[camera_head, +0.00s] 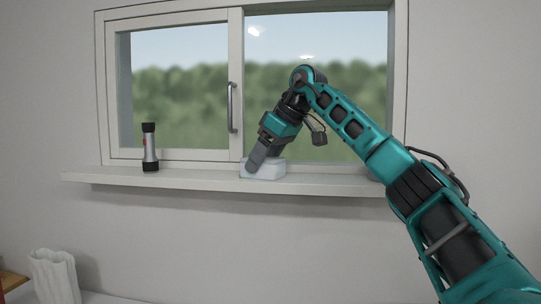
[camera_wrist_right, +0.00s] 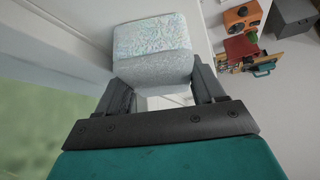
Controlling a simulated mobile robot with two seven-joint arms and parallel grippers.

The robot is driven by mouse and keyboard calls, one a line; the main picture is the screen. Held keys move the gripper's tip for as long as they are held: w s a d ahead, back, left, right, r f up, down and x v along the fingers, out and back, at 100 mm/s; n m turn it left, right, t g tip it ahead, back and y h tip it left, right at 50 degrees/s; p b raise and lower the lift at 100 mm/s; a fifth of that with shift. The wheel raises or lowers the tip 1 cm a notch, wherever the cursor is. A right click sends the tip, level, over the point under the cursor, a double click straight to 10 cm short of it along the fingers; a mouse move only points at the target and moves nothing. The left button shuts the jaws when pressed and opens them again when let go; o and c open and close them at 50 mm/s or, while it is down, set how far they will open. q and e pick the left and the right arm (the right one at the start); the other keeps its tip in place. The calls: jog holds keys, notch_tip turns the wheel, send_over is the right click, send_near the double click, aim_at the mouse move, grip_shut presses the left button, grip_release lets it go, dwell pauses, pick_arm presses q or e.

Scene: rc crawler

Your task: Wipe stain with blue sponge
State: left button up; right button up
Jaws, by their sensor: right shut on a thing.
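A pale, bluish-white sponge-like block (camera_head: 266,173) is at the window sill, below the right window pane. Its rough top face shows large in the right wrist view (camera_wrist_right: 150,38). My right gripper (camera_head: 257,157) points down at the block, and in its wrist view the two dark fingers (camera_wrist_right: 160,73) are shut on the block's sides. I cannot tell whether the block touches the sill. I cannot make out a stain for certain; small bright spots (camera_head: 253,31) show on the right pane and may be reflections. My left gripper is not in view.
A silver and black flashlight (camera_head: 150,148) stands upright on the sill (camera_head: 210,181) to the left. A white ridged container (camera_head: 54,277) is at lower left. The sill between flashlight and block is clear. The wrist view shows an orange box (camera_wrist_right: 242,16) and a grey box (camera_wrist_right: 293,18).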

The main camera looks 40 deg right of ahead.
aim_at(243, 159)
jog(key=shift+w+a, duration=0.95)
jog(key=shift+w, duration=0.2)
jog(key=shift+w+a, duration=0.9)
jog(key=shift+w, duration=0.25)
jog(key=shift+f, duration=0.1)
jog(key=shift+s+d+b, duration=0.35)
jog(key=shift+s, duration=0.05)
jog(key=shift+s+d+f+b, duration=0.1)
jog(key=shift+s+d+b, duration=0.3)
jog(key=shift+s+d, duration=0.45)
jog(key=shift+s+d+b, duration=0.15)
jog(key=shift+s+d, duration=0.5)
jog(key=shift+s, duration=0.25)
jog(key=shift+s+d+b, duration=0.15)
jog(key=shift+s+d, duration=0.45)
jog(key=shift+s, duration=0.25)
